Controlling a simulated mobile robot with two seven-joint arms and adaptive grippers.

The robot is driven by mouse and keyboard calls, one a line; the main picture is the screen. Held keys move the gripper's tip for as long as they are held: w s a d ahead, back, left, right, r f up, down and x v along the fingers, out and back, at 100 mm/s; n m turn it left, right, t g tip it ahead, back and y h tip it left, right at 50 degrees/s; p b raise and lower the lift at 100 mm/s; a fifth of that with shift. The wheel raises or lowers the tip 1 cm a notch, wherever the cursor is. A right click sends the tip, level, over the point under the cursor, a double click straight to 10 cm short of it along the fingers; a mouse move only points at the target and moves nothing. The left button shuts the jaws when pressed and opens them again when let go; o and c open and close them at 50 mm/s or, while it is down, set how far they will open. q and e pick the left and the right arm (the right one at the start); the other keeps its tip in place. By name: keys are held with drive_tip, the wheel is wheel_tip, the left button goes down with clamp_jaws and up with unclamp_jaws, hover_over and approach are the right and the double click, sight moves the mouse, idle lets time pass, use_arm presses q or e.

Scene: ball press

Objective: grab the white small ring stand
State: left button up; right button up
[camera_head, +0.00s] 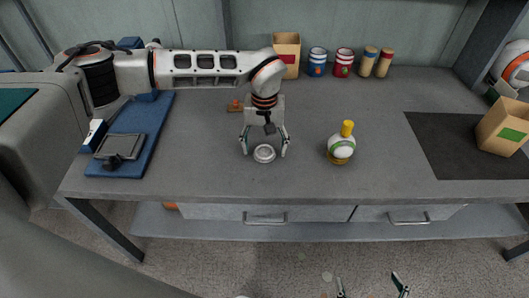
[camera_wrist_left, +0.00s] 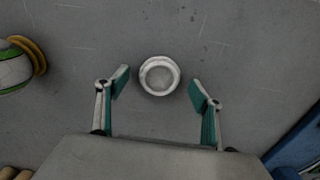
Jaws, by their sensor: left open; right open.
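The white small ring stand (camera_head: 264,153) lies flat on the grey table, near its front edge. In the left wrist view the ring stand (camera_wrist_left: 159,75) shows as a round white ring, just beyond and between the fingertips. My left gripper (camera_head: 264,149) is open above it, with one finger to each side, and points down; its fingers also show in the left wrist view (camera_wrist_left: 160,88). The fingers appear apart from the ring. My right gripper (camera_head: 372,288) shows only in part at the bottom of the head view, open and empty, below the table's front edge.
A white and green ball with a yellow top (camera_head: 341,148) stands on a gold base to the right. A blue mat (camera_head: 148,139) with a device lies left. Cans (camera_head: 343,63) and a cardboard box (camera_head: 288,54) stand at the back. A black mat (camera_head: 440,150) lies right.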

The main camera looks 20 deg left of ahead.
use_arm(q)
drive_tip(key=shift+c, duration=0.4)
drive_tip(key=c, duration=1.1)
